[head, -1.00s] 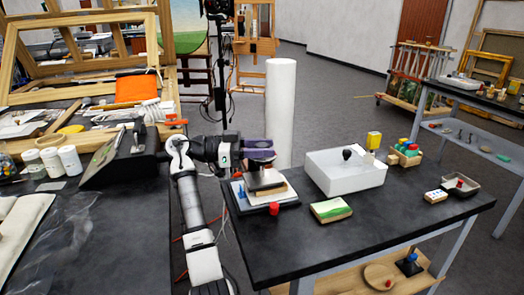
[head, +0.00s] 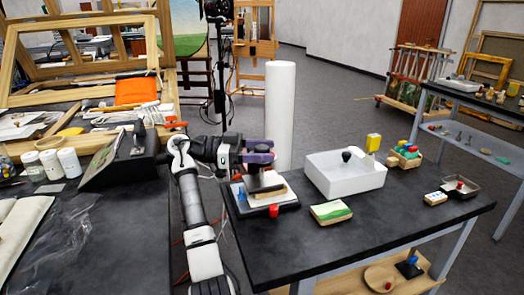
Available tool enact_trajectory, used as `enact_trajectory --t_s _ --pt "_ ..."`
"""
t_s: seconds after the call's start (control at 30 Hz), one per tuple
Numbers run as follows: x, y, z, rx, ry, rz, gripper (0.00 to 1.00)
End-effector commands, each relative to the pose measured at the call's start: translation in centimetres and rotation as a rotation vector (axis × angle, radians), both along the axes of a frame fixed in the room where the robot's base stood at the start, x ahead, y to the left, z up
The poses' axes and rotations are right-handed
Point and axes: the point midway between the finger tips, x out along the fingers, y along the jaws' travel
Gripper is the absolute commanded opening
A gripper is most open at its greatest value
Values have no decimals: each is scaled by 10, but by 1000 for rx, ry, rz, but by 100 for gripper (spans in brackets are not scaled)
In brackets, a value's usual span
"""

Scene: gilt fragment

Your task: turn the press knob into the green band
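A small press (head: 283,205) with a dark base stands at the left end of the dark table. It carries pale plates, and a red piece (head: 273,211) shows at its front edge. My gripper (head: 261,160), with purple parts on it, is right above the press, at its top. The gripper and the top of the press overlap in this view, so the knob and any contact with it are hidden. I cannot make out a green band on the press. The fingertips are too small and covered to show whether they are open or shut.
A white tub (head: 345,180) and a green-topped block (head: 331,212) are right of the press. A white column (head: 280,112) rises behind it. A sloped black box (head: 125,160) is on the left bench.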

Motion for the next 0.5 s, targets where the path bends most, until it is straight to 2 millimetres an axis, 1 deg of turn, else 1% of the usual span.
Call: enact_trajectory --t_s 0.17,0.27,0.37,0.5 --pt "0 0 2 -1 -1 1 57" --pt "0 0 8 -1 -2 2 57" --pt "0 0 23 -1 -5 1 57" --pt "0 0 55 0 -6 1 57"
